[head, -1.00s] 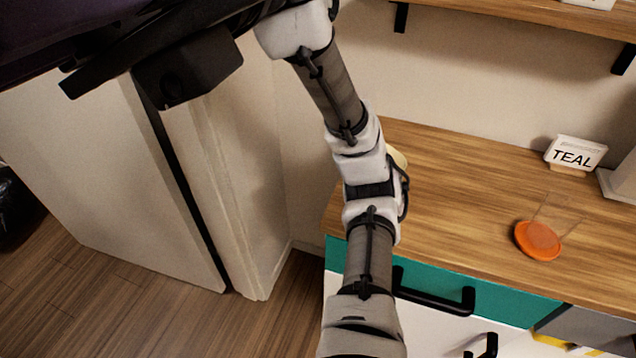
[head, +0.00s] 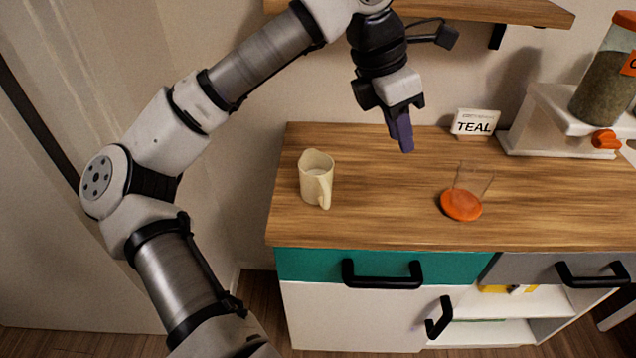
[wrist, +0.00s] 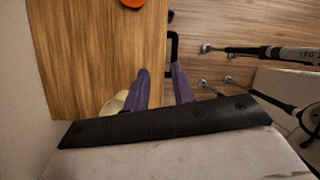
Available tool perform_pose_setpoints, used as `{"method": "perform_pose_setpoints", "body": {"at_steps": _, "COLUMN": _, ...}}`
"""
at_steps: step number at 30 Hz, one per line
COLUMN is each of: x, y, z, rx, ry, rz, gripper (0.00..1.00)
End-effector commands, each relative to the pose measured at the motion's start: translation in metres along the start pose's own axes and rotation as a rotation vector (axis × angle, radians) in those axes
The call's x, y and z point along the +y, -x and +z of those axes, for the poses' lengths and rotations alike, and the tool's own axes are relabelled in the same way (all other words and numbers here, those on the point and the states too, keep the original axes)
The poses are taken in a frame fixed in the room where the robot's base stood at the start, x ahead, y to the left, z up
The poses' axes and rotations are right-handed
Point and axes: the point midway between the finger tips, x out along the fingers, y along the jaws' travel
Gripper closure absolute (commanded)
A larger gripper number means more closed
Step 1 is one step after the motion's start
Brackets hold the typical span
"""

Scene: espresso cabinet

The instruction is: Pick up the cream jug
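The cream jug (head: 316,180) is a small cream-coloured jug, upright on the left of the wooden counter, with its handle toward the front right. My gripper (head: 405,143) points down above the counter, to the right of the jug and apart from it. In the wrist view, the two purple fingers (wrist: 160,76) stand apart with nothing between them. Part of the jug (wrist: 114,103) shows there beside the left finger, mostly hidden by the finger and the black gripper body.
A clear container with an orange base (head: 461,204) is right of the jug. A TEAL sign (head: 475,123) and a white stand (head: 545,130) with a grain-filled jar (head: 603,85) are farther right. A shelf (head: 450,10) hangs above. Drawer handles (head: 383,275) jut out in front.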

Motion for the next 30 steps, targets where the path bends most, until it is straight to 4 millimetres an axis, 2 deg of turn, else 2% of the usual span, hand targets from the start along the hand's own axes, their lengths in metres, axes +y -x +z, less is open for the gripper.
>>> {"method": "perform_pose_setpoints", "body": {"at_steps": 1, "x": 0.024, "y": -0.007, "z": -0.025, "rx": 0.087, "ry": 0.078, "rz": 0.046, "gripper": 0.75}}
{"method": "perform_pose_setpoints", "body": {"at_steps": 3, "x": 0.049, "y": -0.015, "z": -0.056, "rx": 0.188, "ry": 0.16, "rz": 0.096, "gripper": 0.75}}
{"method": "perform_pose_setpoints", "body": {"at_steps": 6, "x": 0.069, "y": -0.02, "z": -0.087, "rx": 0.283, "ry": 0.235, "rz": 0.139, "gripper": 0.75}}
{"method": "perform_pose_setpoints", "body": {"at_steps": 9, "x": 0.077, "y": -0.025, "z": -0.102, "rx": 0.325, "ry": 0.267, "rz": 0.156, "gripper": 0.75}}
{"method": "perform_pose_setpoints", "body": {"at_steps": 13, "x": 0.08, "y": -0.042, "z": -0.11, "rx": 0.331, "ry": 0.269, "rz": 0.157, "gripper": 0.75}}
{"method": "perform_pose_setpoints", "body": {"at_steps": 21, "x": 0.084, "y": -0.089, "z": -0.126, "rx": 0.326, "ry": 0.267, "rz": 0.154, "gripper": 0.75}}
{"method": "perform_pose_setpoints", "body": {"at_steps": 30, "x": 0.085, "y": -0.11, "z": -0.134, "rx": 0.326, "ry": 0.267, "rz": 0.154, "gripper": 0.75}}
